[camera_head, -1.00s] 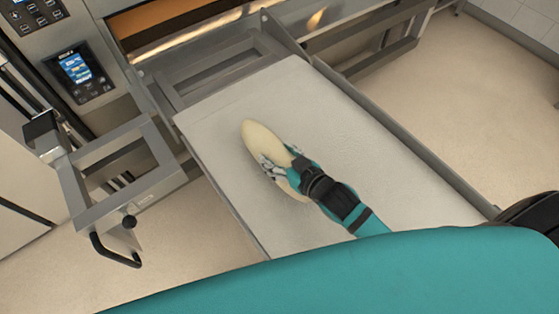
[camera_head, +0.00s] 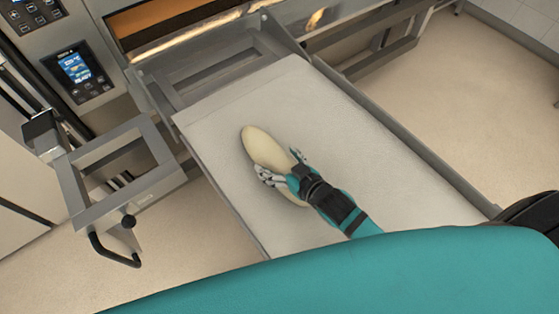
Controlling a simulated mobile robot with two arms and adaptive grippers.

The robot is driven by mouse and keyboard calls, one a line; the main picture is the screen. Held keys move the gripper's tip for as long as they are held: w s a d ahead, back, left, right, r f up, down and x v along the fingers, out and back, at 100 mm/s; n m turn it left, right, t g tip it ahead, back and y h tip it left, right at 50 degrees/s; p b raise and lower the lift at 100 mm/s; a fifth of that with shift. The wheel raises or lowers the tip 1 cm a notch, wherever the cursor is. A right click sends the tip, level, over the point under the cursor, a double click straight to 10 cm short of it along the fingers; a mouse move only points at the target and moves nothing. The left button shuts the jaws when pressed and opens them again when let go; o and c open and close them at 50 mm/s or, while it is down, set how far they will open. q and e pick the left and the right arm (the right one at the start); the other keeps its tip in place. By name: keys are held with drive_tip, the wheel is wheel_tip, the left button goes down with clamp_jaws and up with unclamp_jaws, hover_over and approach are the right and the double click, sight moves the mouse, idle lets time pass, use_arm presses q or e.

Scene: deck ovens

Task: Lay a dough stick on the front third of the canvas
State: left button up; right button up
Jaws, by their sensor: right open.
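The dough stick (camera_head: 264,146) is pale and long with rounded ends. It lies on the light grey canvas (camera_head: 360,130), left of its middle, slanting from upper left to lower right. My right gripper (camera_head: 281,173) is open, with its fingers spread on both sides of the stick's middle. The gripper hides part of the stick; its lower end shows just past the fingers. Whether the fingers touch the dough, I cannot tell. My left gripper is not in view.
An oven mouth (camera_head: 170,25) glows orange beyond the canvas's far end. A metal frame with a black handle (camera_head: 115,250) stands at the left. A control panel (camera_head: 76,70) is at upper left. A metal rail (camera_head: 420,150) runs along the right side. Much of the canvas is bare.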

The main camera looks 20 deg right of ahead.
drive_tip(key=shift+r, duration=0.15)
drive_tip(key=v, duration=1.2)
